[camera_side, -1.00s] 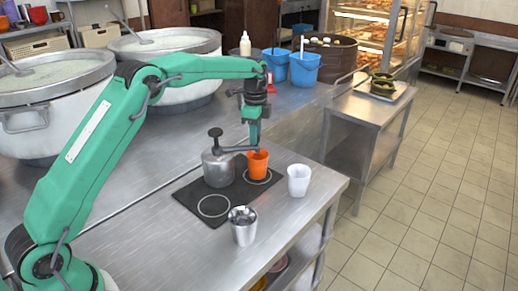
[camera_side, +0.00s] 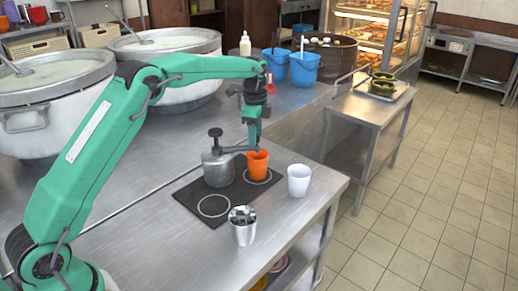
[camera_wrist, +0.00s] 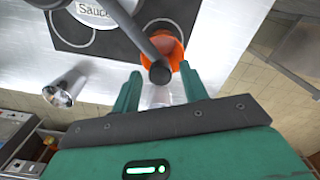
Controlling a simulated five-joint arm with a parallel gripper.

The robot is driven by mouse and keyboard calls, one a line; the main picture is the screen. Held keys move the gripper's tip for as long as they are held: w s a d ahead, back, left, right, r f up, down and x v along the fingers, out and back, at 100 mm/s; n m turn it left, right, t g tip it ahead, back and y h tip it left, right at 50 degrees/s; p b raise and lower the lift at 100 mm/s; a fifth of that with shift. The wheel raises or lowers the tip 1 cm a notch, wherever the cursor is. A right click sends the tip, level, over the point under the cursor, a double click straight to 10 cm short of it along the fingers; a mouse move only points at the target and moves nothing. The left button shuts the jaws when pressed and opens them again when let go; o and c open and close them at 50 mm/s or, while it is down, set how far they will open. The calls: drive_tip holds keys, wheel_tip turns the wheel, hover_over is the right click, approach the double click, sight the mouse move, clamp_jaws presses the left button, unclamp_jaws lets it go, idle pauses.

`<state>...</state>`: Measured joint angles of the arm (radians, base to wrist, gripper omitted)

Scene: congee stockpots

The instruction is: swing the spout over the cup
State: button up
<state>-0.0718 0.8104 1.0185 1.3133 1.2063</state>
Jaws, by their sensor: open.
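A grey metal sauce pot (camera_side: 219,168) with a dark top knob stands on a black mat (camera_side: 186,196). Its spout (camera_side: 238,149) reaches right to the orange cup (camera_side: 257,165). In the wrist view the spout's dark round end (camera_wrist: 160,73) overlaps the near rim of the orange cup (camera_wrist: 172,36). My gripper (camera_side: 253,143) points down at the spout end. In the wrist view my gripper (camera_wrist: 160,70) is open, one finger on each side of the spout end, with gaps showing; contact cannot be told.
A white cup (camera_side: 299,180) stands right of the mat, and a metal cup (camera_side: 242,227) stands in front of it. Large stockpots (camera_side: 170,62) and blue buckets (camera_side: 304,68) stand behind.

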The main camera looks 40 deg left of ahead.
drive_tip(key=shift+r, duration=3.45)
drive_tip(key=shift+r, duration=0.1)
drive_tip(key=shift+s+d+r, duration=0.1)
drive_tip(key=shift+s+r, duration=0.3)
drive_tip(key=shift+r, duration=0.1)
drive_tip(key=s+d+r+n+t, duration=0.1)
drive_tip(key=s+r+n, duration=0.2)
drive_tip(key=s+r, duration=0.35)
drive_tip(key=s+d+r+n+t, duration=0.2)
drive_tip(key=s+r+n, duration=0.1)
drive_tip(key=s, duration=0.7)
drive_tip(key=s+f+n+t, duration=0.1)
drive_tip(key=s+f+n, duration=0.2)
drive_tip(key=s, duration=0.7)
drive_tip(key=s+d+f+n+t, duration=0.1)
drive_tip(key=s+f+n, duration=0.3)
drive_tip(key=s, duration=0.6)
drive_tip(key=shift+s+t, duration=0.2)
drive_tip(key=shift+t, duration=0.1)
